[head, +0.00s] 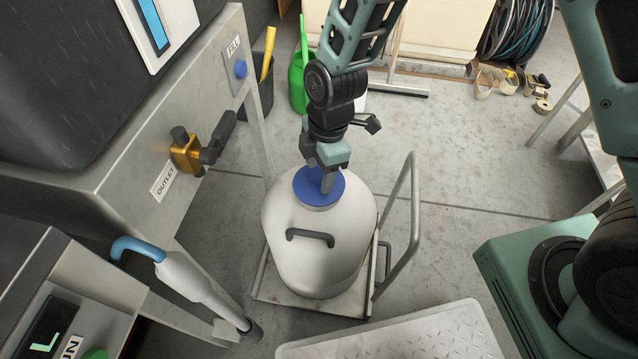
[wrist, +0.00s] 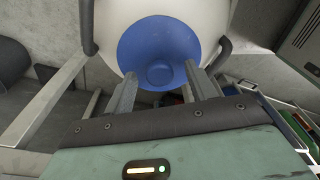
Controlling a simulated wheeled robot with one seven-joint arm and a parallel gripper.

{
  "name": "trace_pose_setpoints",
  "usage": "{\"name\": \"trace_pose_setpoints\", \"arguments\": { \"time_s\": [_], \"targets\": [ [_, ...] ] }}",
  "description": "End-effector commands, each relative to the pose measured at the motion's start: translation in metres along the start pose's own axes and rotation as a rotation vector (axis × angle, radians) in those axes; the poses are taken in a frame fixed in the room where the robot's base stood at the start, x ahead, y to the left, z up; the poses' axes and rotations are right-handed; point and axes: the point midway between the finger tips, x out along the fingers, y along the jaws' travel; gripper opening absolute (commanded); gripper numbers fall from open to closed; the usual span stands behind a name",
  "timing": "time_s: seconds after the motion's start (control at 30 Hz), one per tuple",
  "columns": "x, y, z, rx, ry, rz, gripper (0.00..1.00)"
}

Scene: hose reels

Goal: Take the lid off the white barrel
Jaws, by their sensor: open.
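The white barrel (head: 318,245) stands upright on a small metal cart, with a dark handle (head: 310,237) on its near side. Its round blue lid (head: 318,188) sits on top. My gripper (head: 327,180) is over the lid, pointing down, and hides part of it in the head view. In the wrist view the blue lid (wrist: 160,50) lies just beyond the fingertips, with the white barrel (wrist: 108,30) behind it. The two fingers of my gripper (wrist: 160,72) are apart, one towards each side of the lid. I cannot tell whether they touch it.
The cart (head: 285,290) has an upright rail (head: 413,230) on its right. A metal stand with an outlet valve (head: 190,150) is at the left, above a blue-ended nozzle (head: 180,275). A tread plate (head: 400,335) is in front. Grey floor (head: 470,200) is open at right.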

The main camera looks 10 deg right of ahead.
Motion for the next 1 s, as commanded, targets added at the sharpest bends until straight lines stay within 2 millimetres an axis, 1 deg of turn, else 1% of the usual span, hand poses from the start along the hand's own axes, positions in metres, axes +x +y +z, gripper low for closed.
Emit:
{"name": "trace_pose_setpoints", "arguments": {
  "time_s": [0.07, 0.17, 0.2, 0.23, 0.27, 0.57, 0.67, 0.77, 1.0],
  "targets": [
    [-0.001, 0.0, 0.0, 0.0, 0.0, 0.0, 0.56],
    [-0.001, 0.0, 0.0, 0.0, 0.0, 0.0, 0.31],
    [-0.001, 0.0, 0.0, 0.0, 0.0, 0.0, 0.2],
    [-0.001, 0.0, 0.0, 0.0, 0.0, 0.0, 0.11],
    [-0.001, 0.0, 0.0, 0.0, 0.0, 0.0, 0.07],
    [-0.002, 0.0, 0.0, 0.0, 0.0, 0.0, 0.07],
    [-0.007, 0.0, -0.001, 0.0, 0.001, 0.001, 0.07],
    [-0.022, 0.001, -0.003, 0.001, 0.001, 0.003, 0.07],
    [-0.07, 0.001, -0.008, 0.0, 0.001, 0.004, 0.07]
  ]
}}
